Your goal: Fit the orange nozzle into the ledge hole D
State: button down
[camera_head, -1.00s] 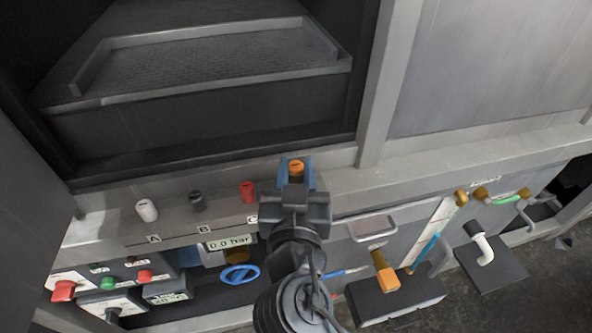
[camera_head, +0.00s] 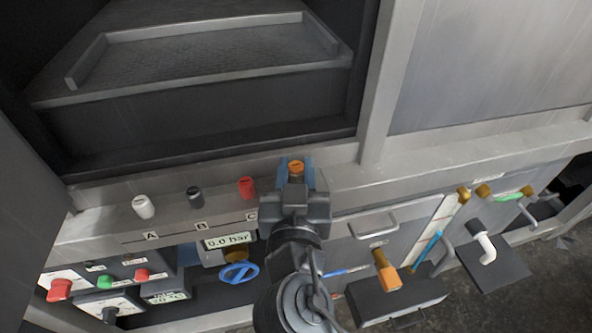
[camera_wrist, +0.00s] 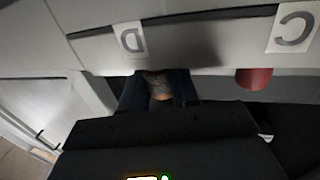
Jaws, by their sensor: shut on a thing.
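The orange nozzle (camera_head: 297,167) is held between the blue fingers of my gripper (camera_head: 296,175), right of the red nozzle, over the ledge (camera_head: 350,178). The wrist view shows the dark fingers (camera_wrist: 158,92) around the nozzle's lower part (camera_wrist: 160,86), just beside the label D (camera_wrist: 130,40). Hole D itself is hidden behind my gripper and the nozzle, so I cannot tell whether the nozzle sits in it or above it. The nozzle looks about upright.
White (camera_head: 144,207), black (camera_head: 195,197) and red (camera_head: 247,188) nozzles stand at A, B and C to the left. The red one is close to my gripper. Behind the ledge is an open chamber with a tray (camera_head: 200,85). Handles and pipes jut out below right.

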jog(key=shift+f+b, duration=0.8)
jog(key=shift+b, duration=0.15)
dwell(0.5)
jog(key=c, duration=0.8)
grip_release()
jog(key=shift+s, duration=3.95)
jog(key=shift+d, duration=0.1)
